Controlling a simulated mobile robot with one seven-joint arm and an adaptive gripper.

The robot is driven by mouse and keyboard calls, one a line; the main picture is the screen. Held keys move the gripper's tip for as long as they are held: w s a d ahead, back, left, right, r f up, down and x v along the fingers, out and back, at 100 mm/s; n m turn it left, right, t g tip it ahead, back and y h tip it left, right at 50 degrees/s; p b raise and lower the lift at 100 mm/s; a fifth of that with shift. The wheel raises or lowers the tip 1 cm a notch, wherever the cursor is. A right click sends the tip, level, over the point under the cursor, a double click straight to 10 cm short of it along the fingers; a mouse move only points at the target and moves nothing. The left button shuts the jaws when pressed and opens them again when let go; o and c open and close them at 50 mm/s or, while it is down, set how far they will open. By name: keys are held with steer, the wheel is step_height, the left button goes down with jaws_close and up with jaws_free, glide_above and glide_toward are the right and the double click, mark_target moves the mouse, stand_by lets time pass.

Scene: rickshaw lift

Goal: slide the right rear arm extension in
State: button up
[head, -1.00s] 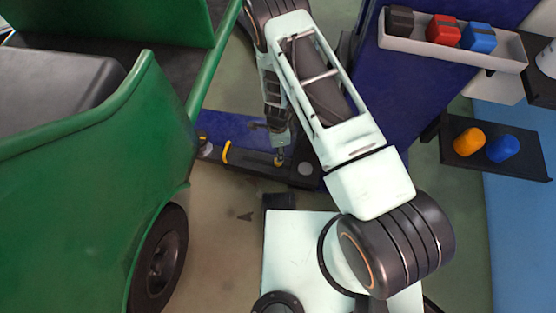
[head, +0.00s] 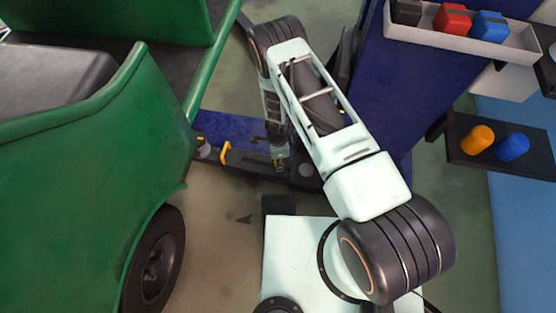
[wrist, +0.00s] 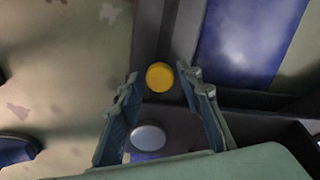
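A dark lift arm (head: 245,161) lies low across the floor by the green rickshaw, with a yellow handle (head: 225,152) and a grey round pad (head: 203,150) toward its left end. My gripper (head: 279,160) points down over the arm's right part; its fingers are hard to make out there. In the wrist view the fingers of my gripper (wrist: 163,105) are apart. A round yellow knob (wrist: 160,77) on a dark beam (wrist: 185,38) shows just beyond the fingertips, centred in the gap. A grey disc (wrist: 148,137) lies between the fingers. I cannot tell whether the fingers touch the knob.
The green rickshaw (head: 85,190) fills the left side, its wheel (head: 155,260) near the floor. A blue lift column (head: 410,80) stands right of my arm. A tray (head: 470,50) of coloured blocks and a dark shelf (head: 490,158) with orange and blue pieces are at the right.

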jaws_close()
steer(key=shift+s+d+p, duration=0.15)
steer(key=shift+s+d, duration=0.05)
steer(key=shift+d, duration=0.9)
steer(key=shift+s+d+p, duration=0.15)
steer(key=shift+s+d, duration=0.05)
steer(key=shift+d, duration=0.9)
steer(key=shift+o, duration=1.9)
jaws_free()
steer(key=shift+a, duration=0.1)
steer(key=shift+r, duration=0.1)
